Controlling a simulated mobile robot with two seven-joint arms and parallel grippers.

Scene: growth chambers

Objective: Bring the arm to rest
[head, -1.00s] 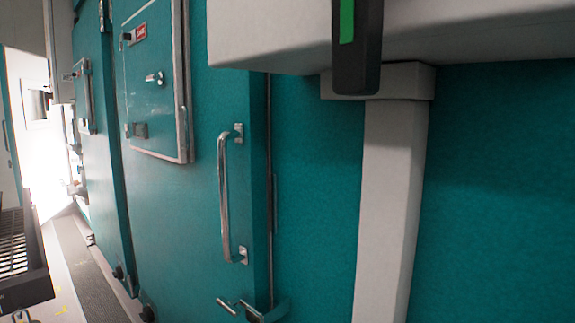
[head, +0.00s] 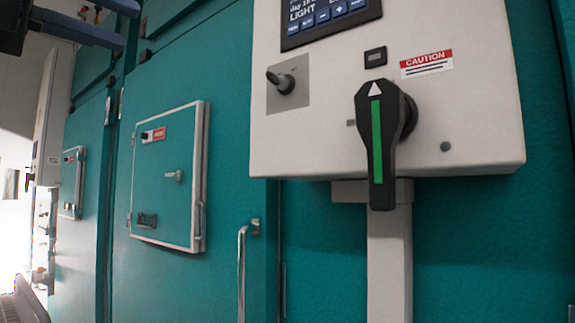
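My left gripper (head: 128,24) reaches in at the top left corner of the head view. Its two blue-grey fingers are spread apart with nothing between them, in front of the upper part of the teal chamber wall. The rest of the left arm is cut off by the frame. My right gripper is not in view.
A white control box (head: 300,140) with a screen and a black rotary handle (head: 376,150) with a green stripe juts out at the right. A teal chamber door (head: 190,270) has a small hatch (head: 165,205) and a metal bar handle (head: 241,270). A slatted object (head: 25,302) stands lower left.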

